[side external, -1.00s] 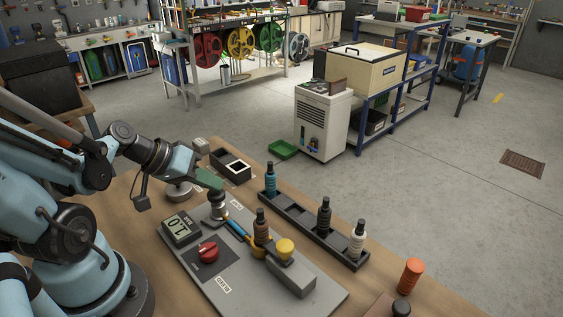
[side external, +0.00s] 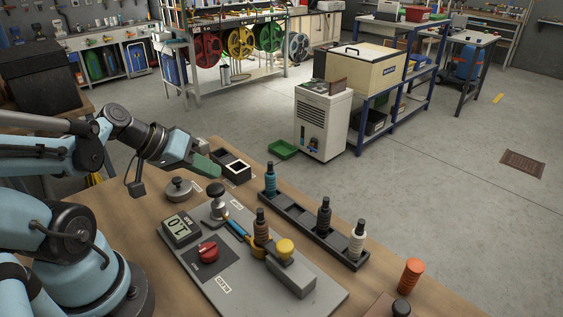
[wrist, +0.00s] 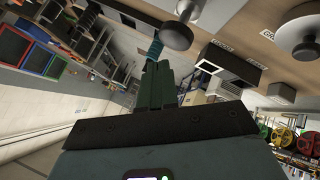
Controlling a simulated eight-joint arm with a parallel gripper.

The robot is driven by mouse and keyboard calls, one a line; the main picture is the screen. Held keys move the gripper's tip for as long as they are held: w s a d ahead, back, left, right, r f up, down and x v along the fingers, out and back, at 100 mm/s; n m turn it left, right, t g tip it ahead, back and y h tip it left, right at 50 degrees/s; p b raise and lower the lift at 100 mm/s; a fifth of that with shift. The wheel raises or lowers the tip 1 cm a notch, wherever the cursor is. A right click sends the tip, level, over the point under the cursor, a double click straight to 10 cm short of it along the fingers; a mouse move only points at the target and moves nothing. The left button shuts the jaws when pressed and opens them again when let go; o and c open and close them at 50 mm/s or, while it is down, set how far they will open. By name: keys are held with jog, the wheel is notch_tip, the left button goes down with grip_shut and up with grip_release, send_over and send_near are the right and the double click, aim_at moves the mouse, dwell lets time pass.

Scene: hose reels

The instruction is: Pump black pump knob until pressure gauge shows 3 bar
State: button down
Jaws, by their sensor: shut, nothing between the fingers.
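The pump knob (side external: 217,188) is a dark round top on a metal shaft. It stands on the grey panel (side external: 238,287). The pressure gauge (side external: 180,227) is at the panel's left edge; its digits, seen upside down, look like 1.0. My gripper (side external: 205,167) has dark green fingers, shut and empty. It hangs above and a little behind the pump knob, apart from it. In the wrist view the knob (wrist: 177,36) is near the top, just beyond the shut fingertips (wrist: 155,72).
A black rack (side external: 295,219) with several bottles stands to the right. A round metal piece (side external: 178,188) and a black box (side external: 232,165) are near my gripper.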

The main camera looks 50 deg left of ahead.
aim_at(210, 187)
jog(key=shift+r, duration=2.25)
dwell(1.3)
notch_tip(210, 187, up, 4)
jog(key=shift+f, duration=0.1)
dwell(0.3)
jog(key=shift+f, duration=0.1)
jog(key=shift+f, duration=4.3)
jog(key=shift+f, duration=0.1)
jog(key=shift+f, duration=0.35)
